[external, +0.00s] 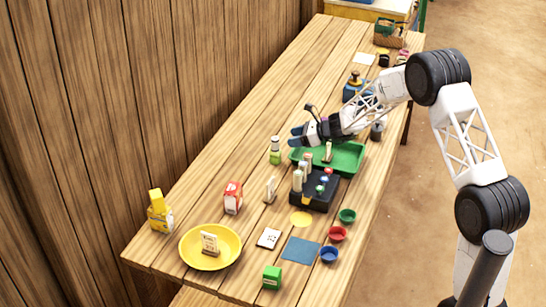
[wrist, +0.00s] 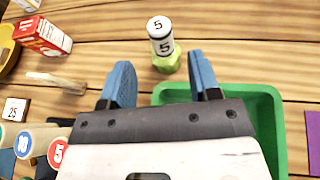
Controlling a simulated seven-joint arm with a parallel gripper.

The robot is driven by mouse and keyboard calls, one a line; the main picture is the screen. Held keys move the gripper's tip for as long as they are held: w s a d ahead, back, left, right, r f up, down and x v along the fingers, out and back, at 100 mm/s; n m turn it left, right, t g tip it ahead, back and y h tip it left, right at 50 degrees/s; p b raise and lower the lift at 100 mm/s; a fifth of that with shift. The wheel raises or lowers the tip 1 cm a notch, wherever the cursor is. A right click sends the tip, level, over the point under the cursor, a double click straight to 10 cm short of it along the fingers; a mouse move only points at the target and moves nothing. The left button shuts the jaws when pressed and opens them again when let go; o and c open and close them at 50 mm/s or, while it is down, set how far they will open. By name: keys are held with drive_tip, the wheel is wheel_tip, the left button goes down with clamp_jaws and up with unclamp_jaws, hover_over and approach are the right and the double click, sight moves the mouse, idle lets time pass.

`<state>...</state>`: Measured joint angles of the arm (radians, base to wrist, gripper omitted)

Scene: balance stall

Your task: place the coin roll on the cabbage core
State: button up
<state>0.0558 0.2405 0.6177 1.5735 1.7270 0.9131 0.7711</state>
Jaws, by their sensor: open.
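The coin roll (external: 275,143) is a white cylinder with a dark band, marked 5 on its end and side in the wrist view (wrist: 160,32). It stands upright on the pale green, faceted cabbage core (external: 275,158), which also shows in the wrist view (wrist: 167,63). My gripper (external: 297,136) is open, with blue fingers. In the wrist view my gripper (wrist: 160,78) has nothing between its fingers, and the roll and core stand apart from it, just beyond the fingertips. The underside of the core is hidden.
A green tray (external: 348,165) lies under my gripper. A black rack (external: 322,203) with several upright rolls stands in front. A red and white carton (external: 233,197), a yellow plate (external: 188,257) and small bowls (external: 338,234) are nearer.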

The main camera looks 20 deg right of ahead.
drive_tip(key=shift+v, duration=1.2)
drive_tip(key=s+a+r+n+g+h, duration=0.1)
drive_tip(key=s+r+n+g, duration=0.1)
drive_tip(key=s+r+n, duration=0.5)
drive_tip(key=s+r+n+g+h, duration=0.15)
drive_tip(key=s+r, duration=0.35)
drive_tip(key=s, duration=0.7)
drive_tip(key=s+a+r+n+g+h, duration=0.1)
drive_tip(key=s+r+n+g, duration=0.1)
drive_tip(key=s+r+n, duration=0.55)
drive_tip(key=s+d+n+h, duration=0.2)
drive_tip(key=s+d+n, duration=0.1)
drive_tip(key=s, duration=0.8)
drive_tip(key=s+d+n+h, duration=0.3)
drive_tip(key=s, duration=0.8)
drive_tip(key=s+d+n+h, duration=0.2)
drive_tip(key=s+d, duration=0.1)
drive_tip(key=s, duration=0.8)
drive_tip(key=shift+d+r+n+h, duration=0.2)
drive_tip(key=shift+r+n+h, duration=0.15)
drive_tip(key=shift+r+n, duration=0.1)
drive_tip(key=shift+s+t, duration=0.1)
drive_tip(key=shift+t, duration=0.15)
